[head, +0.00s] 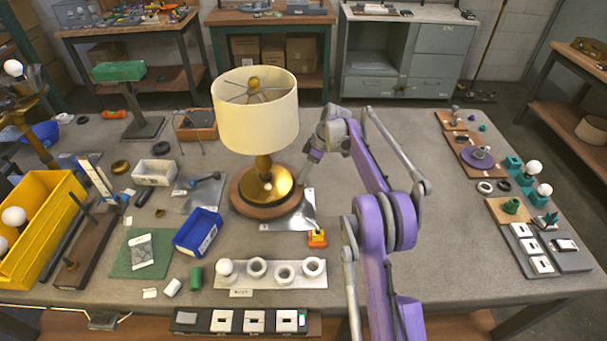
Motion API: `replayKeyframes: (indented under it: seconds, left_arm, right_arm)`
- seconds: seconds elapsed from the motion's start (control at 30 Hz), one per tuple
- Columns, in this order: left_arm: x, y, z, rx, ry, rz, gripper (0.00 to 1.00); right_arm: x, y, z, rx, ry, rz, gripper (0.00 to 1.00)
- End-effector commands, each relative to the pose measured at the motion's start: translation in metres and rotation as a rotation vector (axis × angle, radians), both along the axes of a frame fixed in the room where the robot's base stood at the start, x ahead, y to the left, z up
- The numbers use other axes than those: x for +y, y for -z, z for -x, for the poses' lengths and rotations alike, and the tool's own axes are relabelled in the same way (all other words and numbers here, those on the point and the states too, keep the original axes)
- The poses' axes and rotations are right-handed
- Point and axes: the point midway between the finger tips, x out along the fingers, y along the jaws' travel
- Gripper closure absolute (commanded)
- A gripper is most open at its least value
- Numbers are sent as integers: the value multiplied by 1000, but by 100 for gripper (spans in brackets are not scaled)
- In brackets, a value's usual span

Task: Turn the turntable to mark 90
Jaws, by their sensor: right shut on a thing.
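The turntable (240,203) is a round brown wooden disc on the table, left of centre. A lamp with a brass base (281,180) and a cream shade (258,125) stands upright on it. My right gripper (303,177) reaches down at the disc's right edge, beside the brass base. It appears shut on the turntable's rim, though the fingertips are small and the exact contact is hard to see. A grey metal plate (306,218) shows beneath and in front of the disc. No mark numbers are readable. My left gripper is not in view.
A small orange-yellow block (317,238) sits at the plate's front corner. A blue bin (198,232) stands front-left, and a white socket strip (270,282) lies in front. Small parts line the right edge. The table right of my right arm (375,200) is mostly clear.

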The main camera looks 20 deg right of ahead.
Motion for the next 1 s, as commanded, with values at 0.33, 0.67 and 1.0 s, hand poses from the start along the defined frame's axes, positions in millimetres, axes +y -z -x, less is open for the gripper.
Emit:
replayKeyframes:
  seconds: [0.33, 0.67, 1.0]
  left_arm:
    - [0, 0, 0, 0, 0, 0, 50]
    - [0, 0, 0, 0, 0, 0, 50]
    - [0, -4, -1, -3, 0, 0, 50]
  right_arm:
    - [0, 0, 0, -1, 0, -1, 60]
    - [0, 0, 0, -1, 0, -1, 40]
    - [-15, -32, 2, -1, 4, 0, 40]
